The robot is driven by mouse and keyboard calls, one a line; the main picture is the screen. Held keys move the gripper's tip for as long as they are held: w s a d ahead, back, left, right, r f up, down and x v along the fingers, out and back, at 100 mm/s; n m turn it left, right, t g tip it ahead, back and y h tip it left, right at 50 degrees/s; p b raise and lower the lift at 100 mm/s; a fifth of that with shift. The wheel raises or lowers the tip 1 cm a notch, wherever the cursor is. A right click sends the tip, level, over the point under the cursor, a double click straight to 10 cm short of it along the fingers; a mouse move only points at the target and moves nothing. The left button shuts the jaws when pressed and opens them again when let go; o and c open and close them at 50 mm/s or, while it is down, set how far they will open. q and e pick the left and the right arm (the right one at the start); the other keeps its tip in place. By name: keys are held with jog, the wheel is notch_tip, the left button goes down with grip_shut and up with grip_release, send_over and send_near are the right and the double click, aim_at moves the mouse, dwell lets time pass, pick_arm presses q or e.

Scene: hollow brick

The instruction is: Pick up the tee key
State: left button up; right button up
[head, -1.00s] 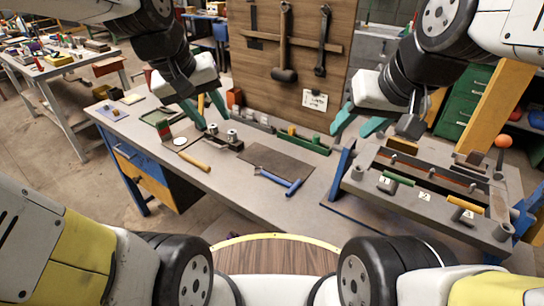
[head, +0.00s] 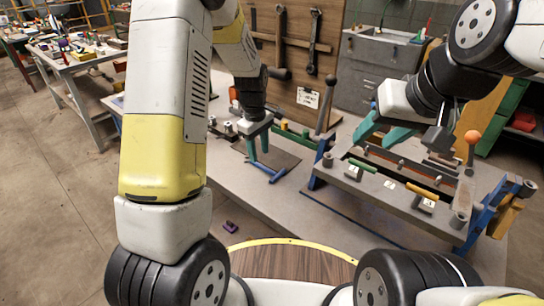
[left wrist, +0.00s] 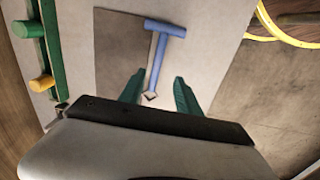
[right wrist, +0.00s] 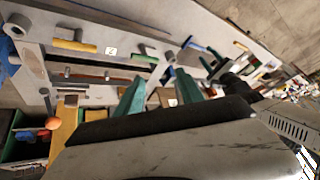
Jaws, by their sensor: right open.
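The tee key is a blue T-shaped tool (head: 266,171) lying partly on the dark mat (head: 285,155) on the workbench.
The grey slotted fixture (head: 400,200) with green and orange handled pieces stands to the right. A tool board (head: 290,60) with hanging wrenches stands behind. A green rail (head: 297,138) lies at the bench's back. Bare bench lies in front of the mat.

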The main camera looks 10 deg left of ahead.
aim_at(262, 165)
pick_arm(q)
jog(key=f, duration=0.3)
jog(key=w+f, duration=0.1)
jog(key=f, duration=0.1)
jog(key=shift+d+f, duration=0.25)
jog(key=shift+f, duration=0.1)
grip_shut()
dwell(0.3)
